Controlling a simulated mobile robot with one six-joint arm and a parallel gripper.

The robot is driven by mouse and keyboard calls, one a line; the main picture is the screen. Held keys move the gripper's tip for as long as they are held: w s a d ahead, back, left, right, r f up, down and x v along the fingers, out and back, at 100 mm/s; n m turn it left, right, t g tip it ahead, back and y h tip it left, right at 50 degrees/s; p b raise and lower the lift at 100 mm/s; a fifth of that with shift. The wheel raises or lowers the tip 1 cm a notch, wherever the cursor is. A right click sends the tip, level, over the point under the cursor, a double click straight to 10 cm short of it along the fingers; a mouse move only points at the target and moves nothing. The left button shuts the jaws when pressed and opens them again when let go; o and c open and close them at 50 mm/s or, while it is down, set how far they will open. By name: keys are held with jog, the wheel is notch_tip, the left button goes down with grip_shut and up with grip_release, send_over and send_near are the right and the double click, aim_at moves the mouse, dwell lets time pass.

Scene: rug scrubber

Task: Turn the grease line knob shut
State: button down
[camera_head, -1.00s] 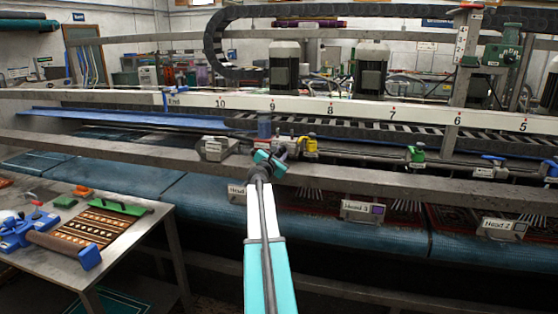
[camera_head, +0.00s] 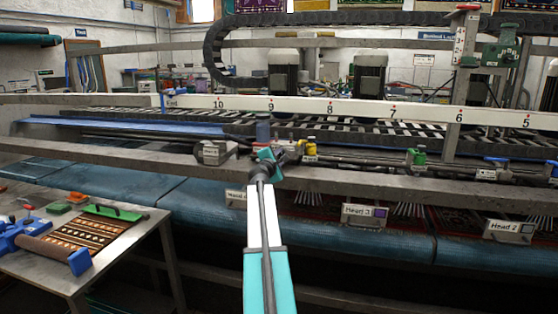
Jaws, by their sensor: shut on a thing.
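My gripper (camera_head: 270,158), at the end of my teal and white arm, is at the line of fittings along the machine's grey front beam. It is shut on a small dark fitting, which I take to be the grease line knob; the jaws mostly hide it, and its turn angle cannot be read. A blue-grey cylinder (camera_head: 263,127) stands just behind and above the gripper.
A green valve (camera_head: 416,156) and a blue-handled valve (camera_head: 495,161) sit farther right on the line. The grey front beam (camera_head: 400,180) runs below the gripper. A metal table (camera_head: 60,275) with a rug sample and tools stands at the lower left.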

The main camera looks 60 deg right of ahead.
jog(key=shift+s+d+r, duration=0.1)
jog(key=shift+d, duration=0.05)
jog(key=c, duration=1.6)
grip_release()
jog(key=shift+o, duration=0.3)
jog(key=b+v, duration=0.2)
jog(key=v, duration=1.2)
